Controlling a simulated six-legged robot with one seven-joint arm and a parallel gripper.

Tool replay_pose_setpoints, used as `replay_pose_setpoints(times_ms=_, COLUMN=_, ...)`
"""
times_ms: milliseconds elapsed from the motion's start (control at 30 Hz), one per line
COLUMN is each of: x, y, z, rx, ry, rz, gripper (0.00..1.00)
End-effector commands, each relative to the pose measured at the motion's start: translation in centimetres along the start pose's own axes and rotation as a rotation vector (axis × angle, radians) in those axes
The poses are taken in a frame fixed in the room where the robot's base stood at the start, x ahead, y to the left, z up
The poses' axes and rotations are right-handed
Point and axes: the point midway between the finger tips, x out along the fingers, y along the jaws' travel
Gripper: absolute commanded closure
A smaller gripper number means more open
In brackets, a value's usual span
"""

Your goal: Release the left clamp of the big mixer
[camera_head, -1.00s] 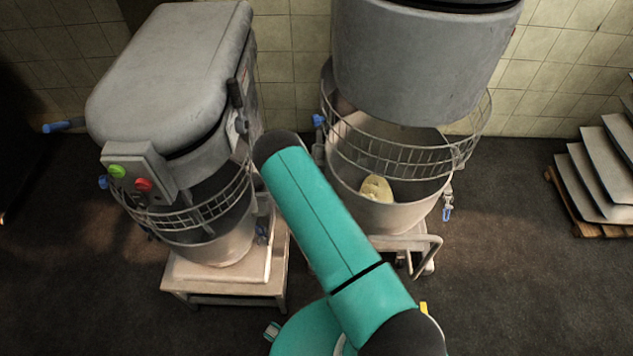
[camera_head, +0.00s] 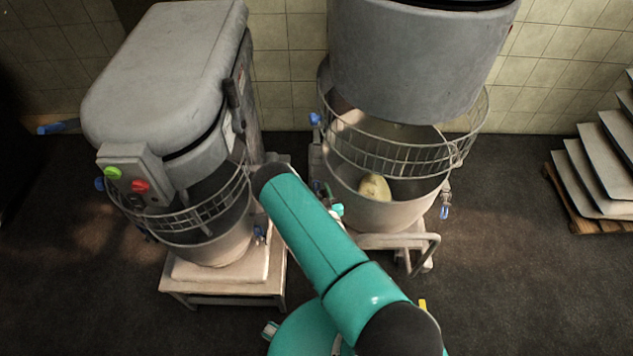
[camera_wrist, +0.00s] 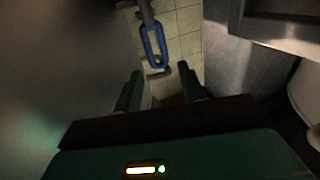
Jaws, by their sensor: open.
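The big mixer (camera_head: 415,65) is the one on the right in the head view, with a wire guard and a metal bowl (camera_head: 385,213). A blue loop-shaped clamp handle (camera_wrist: 153,45) hangs in the upper middle of the wrist view. My gripper (camera_wrist: 160,84) is open and empty, its two dark green fingers apart just below the loop in that picture. In the head view, a small teal part of my gripper shows beside the bowl's left side; my arm hides most of it and the left clamp. The right clamp (camera_head: 445,211), also blue, hangs on the bowl's right side.
A smaller mixer (camera_head: 165,75) with green and red buttons stands close on the left, leaving a narrow gap between the machines. Pale dough (camera_head: 375,187) lies in the big bowl. Stacked trays (camera_head: 590,180) stand at the far right. The floor at front right is clear.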

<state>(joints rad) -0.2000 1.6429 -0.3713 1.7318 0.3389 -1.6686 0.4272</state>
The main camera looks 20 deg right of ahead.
Motion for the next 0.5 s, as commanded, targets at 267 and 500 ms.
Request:
replay_pose_setpoints(times_ms=267, x=4.0, y=-0.1, z=0.0, rx=0.000, ry=0.001, rz=-0.001, gripper=0.60)
replay_pose_setpoints(times_ms=500, x=4.6, y=0.0, z=0.0, rx=0.000, ry=-0.001, rz=0.000, gripper=0.60)
